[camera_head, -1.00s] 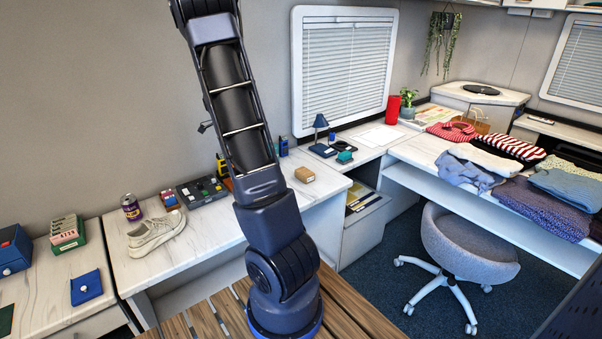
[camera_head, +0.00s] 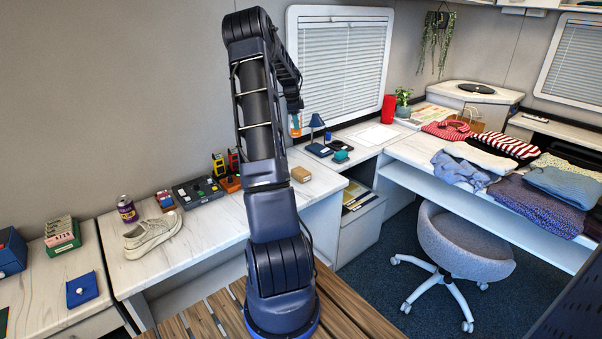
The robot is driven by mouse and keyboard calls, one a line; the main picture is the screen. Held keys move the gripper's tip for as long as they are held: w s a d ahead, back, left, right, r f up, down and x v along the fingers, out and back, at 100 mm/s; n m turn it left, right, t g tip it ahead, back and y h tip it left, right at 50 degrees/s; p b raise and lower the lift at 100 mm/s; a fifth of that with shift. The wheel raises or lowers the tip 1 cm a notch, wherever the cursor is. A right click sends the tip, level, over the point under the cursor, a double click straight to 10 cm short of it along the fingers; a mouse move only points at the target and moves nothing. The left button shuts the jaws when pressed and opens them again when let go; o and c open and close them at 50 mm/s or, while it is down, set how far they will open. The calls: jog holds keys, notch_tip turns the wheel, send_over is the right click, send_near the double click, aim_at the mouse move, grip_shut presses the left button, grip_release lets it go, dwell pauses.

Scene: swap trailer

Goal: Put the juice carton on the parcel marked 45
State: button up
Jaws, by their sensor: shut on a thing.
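My gripper (camera_head: 295,113) hangs from my bent arm in front of the window's lower left corner. It is shut on a small upright item with orange and light blue on it, which looks like the juice carton (camera_head: 295,128). The carton is held above the back of the desk, and its details are too small to read. A small brown box (camera_head: 301,174), which looks like a parcel, lies on the white desk below it and slightly to the right. No number can be read on it.
A dark tray (camera_head: 198,192) and small coloured boxes (camera_head: 233,160) stand left of my arm. A purple can (camera_head: 127,209) and a sneaker (camera_head: 152,236) are farther left. A blue lamp (camera_head: 316,128) stands near the held item. Desk around the brown box is mostly clear.

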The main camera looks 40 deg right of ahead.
jog(key=shift+s+d, duration=0.15)
jog(key=shift+d, duration=0.4)
jog(key=shift+s+d, duration=0.15)
jog(key=shift+d, duration=0.4)
send_over(301, 171)
jog(key=f, duration=2)
jog(key=shift+d, duration=0.2)
jog(key=shift+f, duration=0.1)
jog(key=o, duration=1.1)
